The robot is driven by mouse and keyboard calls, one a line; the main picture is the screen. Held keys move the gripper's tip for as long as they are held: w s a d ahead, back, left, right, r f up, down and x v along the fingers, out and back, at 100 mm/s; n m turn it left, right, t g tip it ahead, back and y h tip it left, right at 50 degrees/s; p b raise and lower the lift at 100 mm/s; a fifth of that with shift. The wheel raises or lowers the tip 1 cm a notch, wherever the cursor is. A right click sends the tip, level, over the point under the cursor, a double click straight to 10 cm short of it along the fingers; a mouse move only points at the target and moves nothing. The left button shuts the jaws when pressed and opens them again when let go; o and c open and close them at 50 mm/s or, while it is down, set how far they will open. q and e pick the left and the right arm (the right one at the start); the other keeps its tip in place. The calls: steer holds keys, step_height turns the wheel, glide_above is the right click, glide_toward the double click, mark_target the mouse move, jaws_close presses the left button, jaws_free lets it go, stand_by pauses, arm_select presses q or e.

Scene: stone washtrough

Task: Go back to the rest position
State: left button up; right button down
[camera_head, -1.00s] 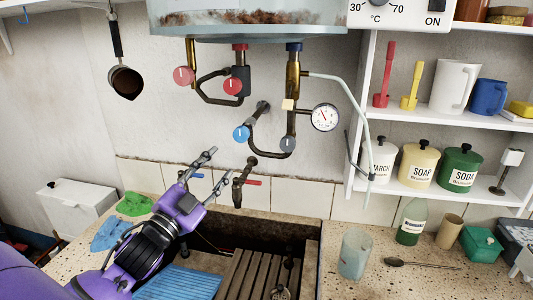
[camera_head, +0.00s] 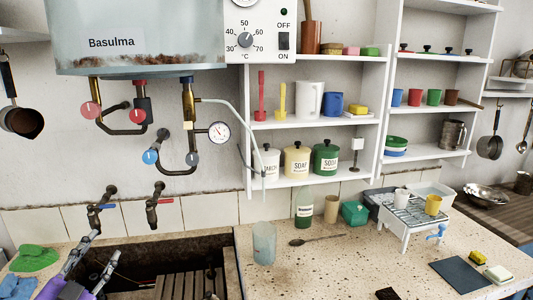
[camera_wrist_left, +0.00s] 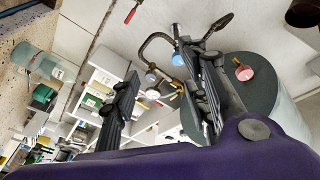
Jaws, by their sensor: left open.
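My left gripper (camera_head: 88,247) shows at the lower left of the head view, above the left part of the stone trough (camera_head: 232,262). Its two fingers are spread with nothing between them. In the left wrist view the open fingers (camera_wrist_left: 165,100) point up toward the pipes and the boiler. My right gripper does not show in these views.
A clear tumbler (camera_head: 264,243) stands on the counter right of the trough. A spoon (camera_head: 315,239), a green bottle (camera_head: 304,208) and a small white rack (camera_head: 410,215) are farther right. Green and blue cloths lie at the far left. The front counter is mostly bare.

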arm_select(q)
steer(key=s+d+f+n+g, duration=0.2)
steer(key=s+d+f+g, duration=0.1)
steer(key=f, duration=0.9)
steer(key=s+d+f+n+g, duration=0.2)
steer(key=s+d+f, duration=0.1)
steer(key=f, duration=0.9)
steer(key=s+d+f+n+g, duration=0.1)
steer(key=s+d+f+g, duration=0.1)
steer(key=s+d+f, duration=0.4)
steer(key=s+d+f+n+g, duration=0.2)
steer(key=s+d+f, duration=0.5)
steer(key=s+f, duration=0.4)
steer(key=shift+s+d+g+h, duration=0.3)
steer(key=shift+s+g+h, duration=0.1)
steer(key=shift+s+g, duration=0.2)
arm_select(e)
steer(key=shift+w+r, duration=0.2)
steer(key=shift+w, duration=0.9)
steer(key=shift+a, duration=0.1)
